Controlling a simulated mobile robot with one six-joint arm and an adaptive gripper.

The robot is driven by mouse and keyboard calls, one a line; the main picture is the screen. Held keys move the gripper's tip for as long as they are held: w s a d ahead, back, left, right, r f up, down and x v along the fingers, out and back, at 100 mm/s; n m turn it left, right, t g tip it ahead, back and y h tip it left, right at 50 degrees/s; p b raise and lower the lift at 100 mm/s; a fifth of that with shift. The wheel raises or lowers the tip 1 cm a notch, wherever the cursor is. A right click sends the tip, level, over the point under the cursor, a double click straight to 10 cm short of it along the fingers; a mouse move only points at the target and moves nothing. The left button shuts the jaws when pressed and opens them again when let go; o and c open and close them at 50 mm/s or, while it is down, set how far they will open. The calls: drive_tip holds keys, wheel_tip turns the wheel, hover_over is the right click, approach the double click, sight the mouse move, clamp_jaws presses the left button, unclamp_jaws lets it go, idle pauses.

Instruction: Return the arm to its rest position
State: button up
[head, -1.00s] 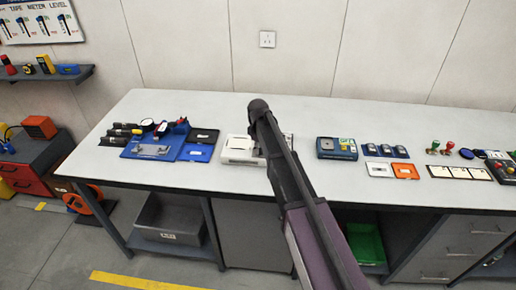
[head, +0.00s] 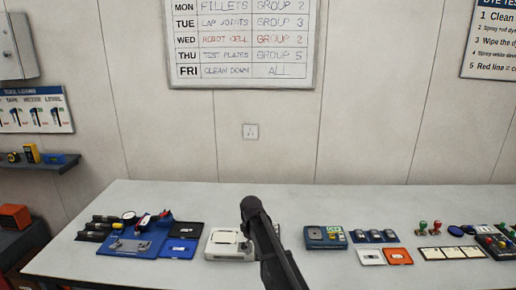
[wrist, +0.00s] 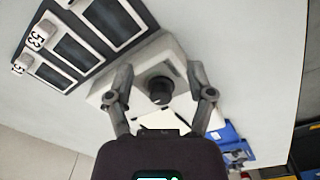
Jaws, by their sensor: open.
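In the head view my arm (head: 262,238) rises from the bottom edge and stands in front of the bench, overlapping a white device. My gripper (wrist: 160,82) shows only in the wrist view. Its two fingers are spread apart, with no object held. The white device (wrist: 165,57) with a black knob lies below, the knob appearing between the fingers. The gap between fingers and device is hard to judge. In the head view the white device (head: 222,244) is partly hidden by my arm.
The grey bench (head: 180,194) carries a blue tray (head: 122,246) at left, and a teal device (head: 326,237) and an orange-framed tile (head: 397,256) at right. The wrist view shows a dark panel with numbered tags (wrist: 85,40). The bench's back strip is clear.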

drive_tip(key=s+d+m, duration=0.1)
drive_tip(key=s+d, duration=0.3)
drive_tip(key=s+d+m, duration=0.2)
drive_tip(key=s+d, duration=0.1)
drive_tip(key=s, duration=0.1)
drive_tip(key=s+d+m, duration=0.2)
drive_tip(key=s+d, duration=0.2)
drive_tip(key=shift+s+d, duration=0.1)
drive_tip(key=shift+d, duration=0.2)
drive_tip(key=s+d+m, duration=0.6)
drive_tip(key=s+d, duration=0.2)
drive_tip(key=s, duration=0.3)
drive_tip(key=shift+s, duration=0.4)
